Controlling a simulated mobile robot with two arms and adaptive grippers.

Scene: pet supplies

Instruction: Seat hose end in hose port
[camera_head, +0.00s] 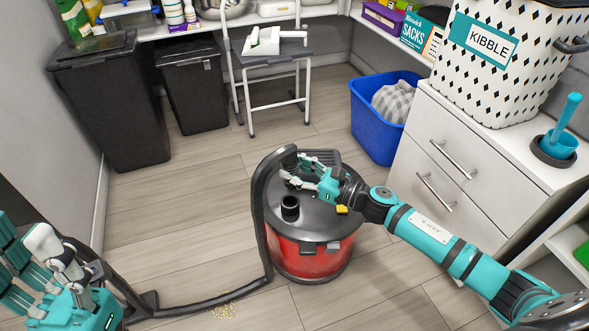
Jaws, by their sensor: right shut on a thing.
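A red canister vacuum (312,256) with a dark grey lid stands on the wood floor. Its hose port (290,205), a short upright black ring, sits on the lid toward the front left and looks empty. The black hose (259,200) rises along the vacuum's left side and arches over at the top. My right gripper (305,174) is over the lid, behind and right of the port, shut on the hose end, which its fingers mostly hide. My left gripper (60,260) is at the lower left, partly cut off, and its jaw opening is unclear.
The floor wand (205,303) lies toward the left, near scattered kibble (224,311). A blue bin (375,133) is behind the vacuum, a white drawer cabinet (455,175) to the right. Black bins (112,110) and a step stool (272,70) are at the back.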

